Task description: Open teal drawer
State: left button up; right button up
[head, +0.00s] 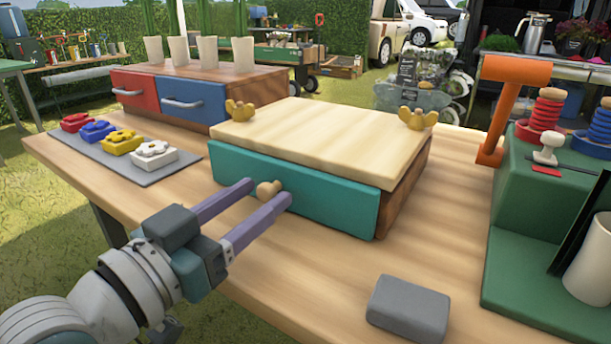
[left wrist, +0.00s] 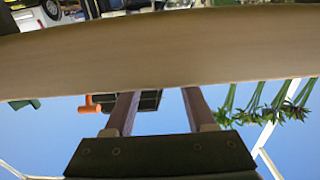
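The teal drawer (head: 325,201) is the front of a low wooden box with a pale lid (head: 320,138). Its front looks flush with the box. A round wooden knob (head: 268,189) sticks out left of the middle of the front. My left gripper (head: 268,191) reaches in from the lower left, its two purple fingers spread apart, with the knob appearing between the fingertips. Whether the fingers touch the knob cannot be told. The left wrist view also shows the fingers (left wrist: 158,97) apart; the drawer cannot be made out there. My right gripper is out of view.
Red (head: 135,90) and blue (head: 190,101) drawers stand at the back left. Flower-shaped pieces lie on a grey mat (head: 175,180). A grey block (head: 408,308) lies at the front. A green stand (head: 540,235) with an orange hammer (head: 505,105) is at right. Table room is free before the teal drawer.

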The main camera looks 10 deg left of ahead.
pick_arm(q)
grip_shut()
dwell(1.2)
